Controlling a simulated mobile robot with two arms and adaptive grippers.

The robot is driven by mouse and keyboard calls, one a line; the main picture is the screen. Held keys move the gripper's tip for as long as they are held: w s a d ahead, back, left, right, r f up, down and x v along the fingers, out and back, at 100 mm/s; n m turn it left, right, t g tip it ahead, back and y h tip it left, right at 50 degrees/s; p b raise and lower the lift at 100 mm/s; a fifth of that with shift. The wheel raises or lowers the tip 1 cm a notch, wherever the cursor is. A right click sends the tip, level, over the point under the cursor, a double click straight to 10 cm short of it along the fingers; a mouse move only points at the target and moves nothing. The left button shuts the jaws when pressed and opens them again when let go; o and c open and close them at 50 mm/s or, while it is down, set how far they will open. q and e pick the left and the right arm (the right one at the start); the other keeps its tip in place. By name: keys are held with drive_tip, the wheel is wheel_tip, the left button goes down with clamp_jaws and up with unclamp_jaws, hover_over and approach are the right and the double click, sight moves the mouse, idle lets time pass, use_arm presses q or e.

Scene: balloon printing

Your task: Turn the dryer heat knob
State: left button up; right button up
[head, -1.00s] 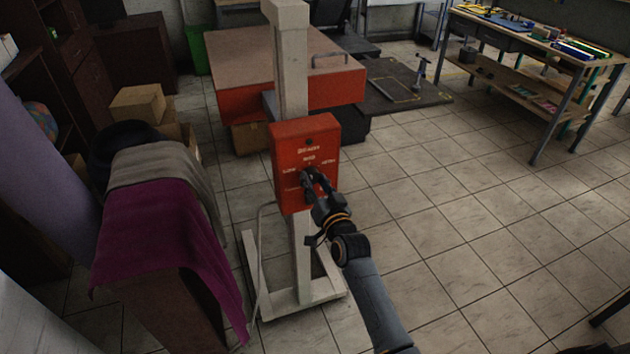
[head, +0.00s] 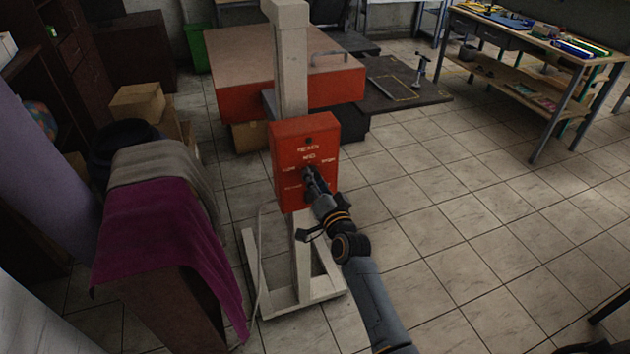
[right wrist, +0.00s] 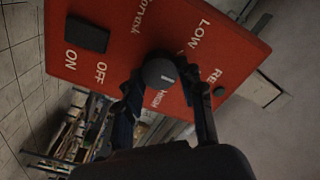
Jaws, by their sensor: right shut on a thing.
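The red dryer control box (head: 288,150) is mounted on a pale upright stand, with white lettering on its front. In the head view my right gripper (head: 311,178) covers the knob on the box face. In the right wrist view the round dark knob (right wrist: 160,71) sits between the fingers of my right gripper (right wrist: 165,84), which is shut on it. A short pale mark shows on the knob. The red panel (right wrist: 120,55) carries the words LOW, ON and OFF, and a black switch (right wrist: 87,34) sits beside ON and OFF. My left gripper is not in view.
A purple cloth (head: 155,240) and a grey cloth hang over a rack to the left of the stand. A red-sided table (head: 240,60) stands behind the box. A workbench (head: 510,40) is at the back right. The tiled floor on the right is clear.

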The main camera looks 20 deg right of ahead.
drive_tip(key=o, duration=1.2)
drive_tip(key=shift+c, duration=0.2)
drive_tip(key=s, duration=1.2)
drive_tip(key=shift+d, duration=0.2)
